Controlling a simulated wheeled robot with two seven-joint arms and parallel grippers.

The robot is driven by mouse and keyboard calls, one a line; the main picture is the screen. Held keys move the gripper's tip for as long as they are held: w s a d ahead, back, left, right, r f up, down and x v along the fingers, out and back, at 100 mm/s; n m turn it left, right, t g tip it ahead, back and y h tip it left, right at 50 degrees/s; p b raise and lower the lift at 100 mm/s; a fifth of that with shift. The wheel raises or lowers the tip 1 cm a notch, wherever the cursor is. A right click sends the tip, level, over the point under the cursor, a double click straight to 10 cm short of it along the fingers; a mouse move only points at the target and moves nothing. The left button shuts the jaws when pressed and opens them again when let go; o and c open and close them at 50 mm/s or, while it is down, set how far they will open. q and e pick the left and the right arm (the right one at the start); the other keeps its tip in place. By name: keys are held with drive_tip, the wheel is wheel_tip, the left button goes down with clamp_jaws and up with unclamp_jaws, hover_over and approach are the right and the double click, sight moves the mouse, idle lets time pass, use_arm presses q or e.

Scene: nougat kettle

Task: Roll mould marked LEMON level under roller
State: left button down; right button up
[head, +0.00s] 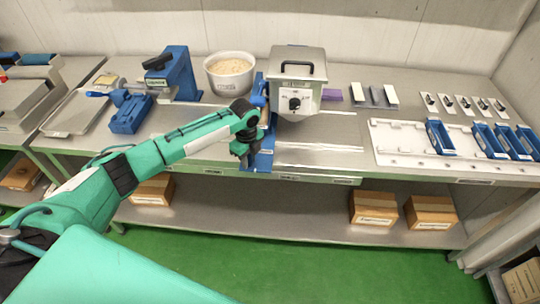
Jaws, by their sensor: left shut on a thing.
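My left gripper (246,150) reaches in from the left and is at the front edge of the bench, pointing down. It is shut on a blue part (266,150), which is partly hidden by the wrist, so I cannot tell its full shape. The roller machine (297,85), a grey box with a black handle and a dial, stands just behind and to the right. Several blue moulds (438,137) stand on a white tray (400,152) at the right. No LEMON mark can be read on any mould. My right gripper is out of view.
A white bowl of pale mass (230,66) stands left of the roller machine. A blue stand (180,75) and a blue block (130,114) are further left. Several small tools on white cards (465,105) lie at the back right. Cardboard boxes (373,208) sit on the lower shelf.

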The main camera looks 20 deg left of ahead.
use_arm(q)
drive_tip(key=s+a+p, duration=0.1)
drive_tip(key=s+a, duration=0.1)
drive_tip(key=a, duration=0.6)
drive_tip(key=s+a+p, duration=0.1)
drive_tip(key=s+a, duration=0.1)
drive_tip(key=a, duration=0.6)
drive_tip(key=shift+s+a, duration=0.3)
drive_tip(key=shift+s, duration=0.05)
drive_tip(key=shift+r, duration=0.1)
drive_tip(key=c, duration=1.2)
unclamp_jaws()
wheel_tip(320, 180, up, 14)
drive_tip(key=b, duration=0.4)
